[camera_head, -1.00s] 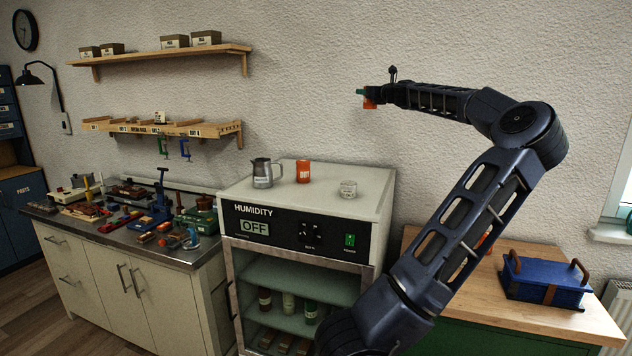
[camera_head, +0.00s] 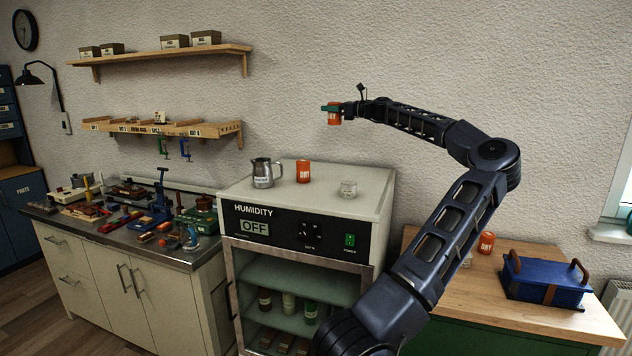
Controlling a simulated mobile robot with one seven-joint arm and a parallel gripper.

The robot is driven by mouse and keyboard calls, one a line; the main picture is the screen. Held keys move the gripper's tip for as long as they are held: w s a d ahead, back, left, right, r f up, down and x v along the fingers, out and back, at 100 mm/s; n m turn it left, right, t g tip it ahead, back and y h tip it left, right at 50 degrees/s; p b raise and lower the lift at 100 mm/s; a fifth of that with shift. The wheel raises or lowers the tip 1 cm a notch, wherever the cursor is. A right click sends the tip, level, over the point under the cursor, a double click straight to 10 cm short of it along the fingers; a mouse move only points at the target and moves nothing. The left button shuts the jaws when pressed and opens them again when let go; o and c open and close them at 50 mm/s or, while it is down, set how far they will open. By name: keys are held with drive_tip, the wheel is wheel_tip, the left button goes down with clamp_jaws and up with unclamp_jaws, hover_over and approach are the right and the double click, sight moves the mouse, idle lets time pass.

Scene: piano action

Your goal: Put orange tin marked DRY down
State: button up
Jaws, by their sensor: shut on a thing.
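My gripper (camera_head: 332,108) is shut on an orange tin (camera_head: 334,119) and holds it upright in the air, above and behind the humidity cabinet's top. Some pale lettering shows on the held tin but is too small to read. Another orange tin (camera_head: 303,171), with white lettering that looks like DRY, stands on the cabinet top (camera_head: 330,210). A third orange tin (camera_head: 486,242) stands on the wooden worktop at the right, its lettering not readable.
The wooden worktop (camera_head: 470,290) has free room left of a blue toolbox (camera_head: 545,281). A crowded bench (camera_head: 150,250) is at left.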

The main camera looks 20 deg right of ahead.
wheel_tip(320, 180, down, 22)
idle(0.9)
drive_tip(key=shift+f, duration=0.15)
drive_tip(key=o, duration=1)
drive_tip(key=shift+o, duration=0.2)
drive_tip(key=shift+d, duration=0.1)
drive_tip(key=v, duration=1.2)
drive_tip(key=shift+r, duration=0.2)
